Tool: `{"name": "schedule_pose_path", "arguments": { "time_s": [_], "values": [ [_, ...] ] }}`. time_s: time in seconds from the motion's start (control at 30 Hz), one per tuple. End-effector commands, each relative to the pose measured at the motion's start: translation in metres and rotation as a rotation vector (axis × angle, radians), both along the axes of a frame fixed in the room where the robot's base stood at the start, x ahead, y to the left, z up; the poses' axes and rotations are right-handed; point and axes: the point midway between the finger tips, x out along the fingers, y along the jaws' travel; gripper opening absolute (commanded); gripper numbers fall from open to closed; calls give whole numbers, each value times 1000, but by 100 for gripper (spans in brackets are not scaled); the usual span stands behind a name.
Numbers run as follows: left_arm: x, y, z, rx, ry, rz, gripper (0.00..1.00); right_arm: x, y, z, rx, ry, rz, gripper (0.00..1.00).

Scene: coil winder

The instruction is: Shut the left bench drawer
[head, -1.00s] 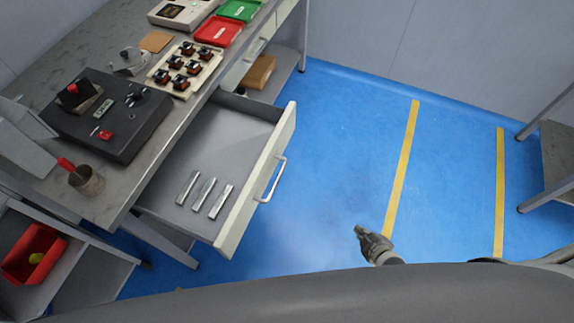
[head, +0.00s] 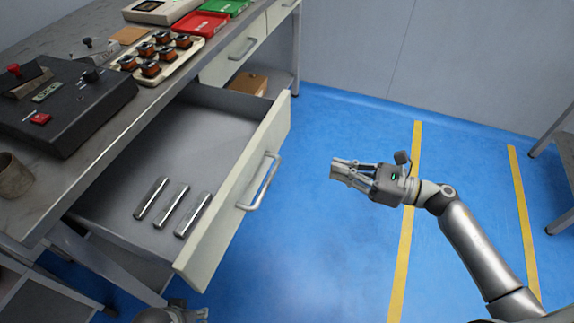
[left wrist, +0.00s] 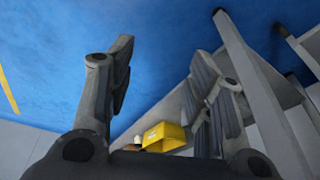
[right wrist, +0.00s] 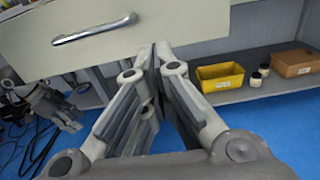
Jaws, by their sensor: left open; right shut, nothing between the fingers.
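The left bench drawer (head: 232,200) is pulled well out from under the bench top. Its pale front carries a silver bar handle (head: 262,183), and several metal bars, three of them, lie inside. My right gripper (head: 338,170) is shut and empty, in the air to the right of the handle and apart from it. In the right wrist view, its fingers (right wrist: 158,60) meet below a pale drawer front (right wrist: 150,22) with a handle. My left gripper (head: 190,313) shows only partly at the bottom edge of the head view. In the left wrist view its fingers (left wrist: 165,85) are apart and empty.
The bench top (head: 120,118) holds a dark winding machine (head: 70,110), a cup and a tray of coils (head: 155,55). A second drawer (head: 235,50) farther along is shut. A yellow bin (right wrist: 220,77) stands on the lower shelf. Blue floor right of the drawer is clear.

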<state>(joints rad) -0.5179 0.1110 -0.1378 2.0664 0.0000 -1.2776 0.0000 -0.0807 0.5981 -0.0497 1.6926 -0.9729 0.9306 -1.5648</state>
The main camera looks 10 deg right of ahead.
Motion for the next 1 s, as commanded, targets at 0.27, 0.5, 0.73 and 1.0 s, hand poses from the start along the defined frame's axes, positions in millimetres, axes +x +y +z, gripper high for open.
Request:
{"name": "schedule_pose_path", "arguments": {
  "time_s": [0.27,0.5,0.73,1.0],
  "values": [
    [-1,0,-6,1,6,-1,48,14,27,4,-10,-21,10,0],
    [-2,0,-20,1,12,-2,48,40,73,4,-7,-18,9,0],
    [-2,0,-31,1,15,-3,48,60,107,3,-8,-15,9,0],
    [-3,0,-35,1,17,-4,48,69,122,1,-10,-14,6,0]
  ]
}}
